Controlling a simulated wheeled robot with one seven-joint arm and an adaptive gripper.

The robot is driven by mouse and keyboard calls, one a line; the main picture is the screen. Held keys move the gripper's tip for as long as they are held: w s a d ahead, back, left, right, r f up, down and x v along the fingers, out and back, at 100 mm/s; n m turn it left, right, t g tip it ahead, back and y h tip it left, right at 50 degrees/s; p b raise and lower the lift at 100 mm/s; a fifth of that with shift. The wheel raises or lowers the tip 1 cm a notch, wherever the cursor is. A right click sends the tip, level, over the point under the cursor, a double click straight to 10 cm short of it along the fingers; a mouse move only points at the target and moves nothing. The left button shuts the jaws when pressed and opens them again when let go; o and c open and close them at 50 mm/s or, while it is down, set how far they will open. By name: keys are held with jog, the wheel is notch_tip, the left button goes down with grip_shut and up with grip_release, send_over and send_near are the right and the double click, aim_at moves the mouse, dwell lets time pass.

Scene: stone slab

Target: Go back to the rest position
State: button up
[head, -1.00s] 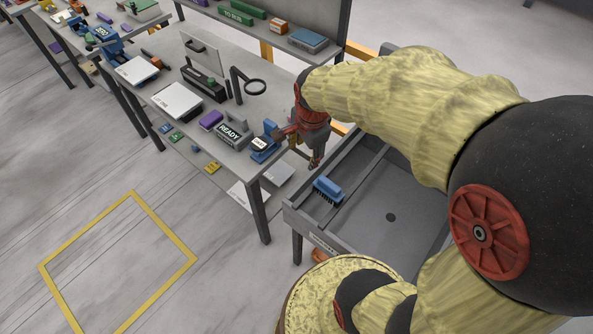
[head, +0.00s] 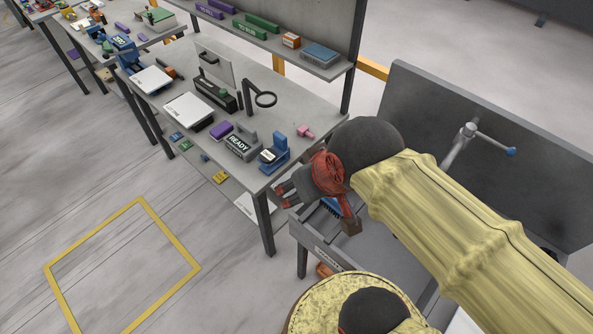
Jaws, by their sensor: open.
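My gripper (head: 284,195) is in the head view, beside the front right corner of the grey workbench (head: 292,105) and over the left edge of the sink (head: 315,240). Its dark fingers with red parts point left and stand apart, with nothing seen between them. My arm reaches in from the right and covers much of the sink. A blue brush (head: 331,207) in the sink is mostly hidden behind my gripper.
On the bench corner stand a blue device (head: 274,152), a grey READY block (head: 240,146) and a small pink item (head: 305,131). A faucet (head: 462,140) rises behind the sink. The yellow-outlined floor area (head: 125,265) is clear.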

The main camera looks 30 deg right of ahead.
notch_tip(320, 180, down, 10)
jog(key=b, duration=1)
jog(key=shift+f, duration=0.2)
jog(key=shift+c, duration=0.4)
